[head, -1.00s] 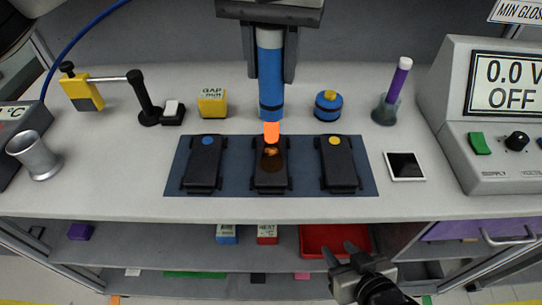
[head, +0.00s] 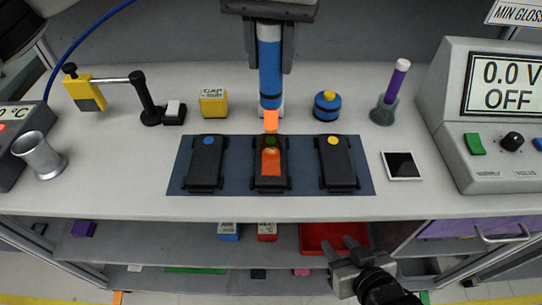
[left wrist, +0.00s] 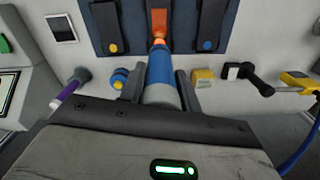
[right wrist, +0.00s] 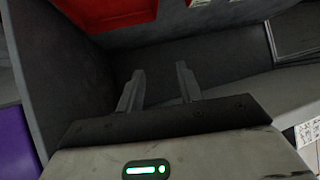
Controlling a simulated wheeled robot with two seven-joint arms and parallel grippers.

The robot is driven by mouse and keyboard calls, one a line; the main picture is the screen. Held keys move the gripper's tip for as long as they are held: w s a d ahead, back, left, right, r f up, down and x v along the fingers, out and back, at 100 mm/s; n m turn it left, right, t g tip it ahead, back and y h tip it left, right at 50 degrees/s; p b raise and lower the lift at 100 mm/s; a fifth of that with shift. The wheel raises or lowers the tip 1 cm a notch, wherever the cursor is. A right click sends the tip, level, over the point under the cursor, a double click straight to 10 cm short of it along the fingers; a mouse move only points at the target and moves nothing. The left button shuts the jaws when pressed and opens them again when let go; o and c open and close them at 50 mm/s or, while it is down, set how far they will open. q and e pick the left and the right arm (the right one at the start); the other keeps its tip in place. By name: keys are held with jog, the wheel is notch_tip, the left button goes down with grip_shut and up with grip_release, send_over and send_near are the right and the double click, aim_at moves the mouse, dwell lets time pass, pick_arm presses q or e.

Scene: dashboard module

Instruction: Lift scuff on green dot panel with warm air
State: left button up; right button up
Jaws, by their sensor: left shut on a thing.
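My left gripper (head: 270,72) is shut on a blue air tool (head: 270,82) with an orange nozzle (head: 271,121). The nozzle points at the top end of the middle black panel (head: 270,184); contact cannot be told. This panel bears a green dot (head: 270,141), with a bright orange patch (head: 271,161) just below it; whether a scuff lies there cannot be told. The left wrist view also shows the tool (left wrist: 161,72) between the fingers. My right gripper (head: 344,248) is open and empty in front of the lower shelf; its fingers show apart in the right wrist view (right wrist: 158,88).
Blue-dot (head: 205,170) and yellow-dot (head: 337,170) panels flank it on the dark mat (head: 230,186). A yellow block (head: 213,103), blue jar (head: 327,106), purple-handled brush (head: 397,80), black-screened tile (head: 402,165) and metal cup (head: 39,155) stand around. A red tray (head: 318,236) sits below.

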pick_arm(q)
jog(key=shift+s, duration=0.15)
pick_arm(e)
jog(key=shift+f, duration=0.1)
dwell(0.3)
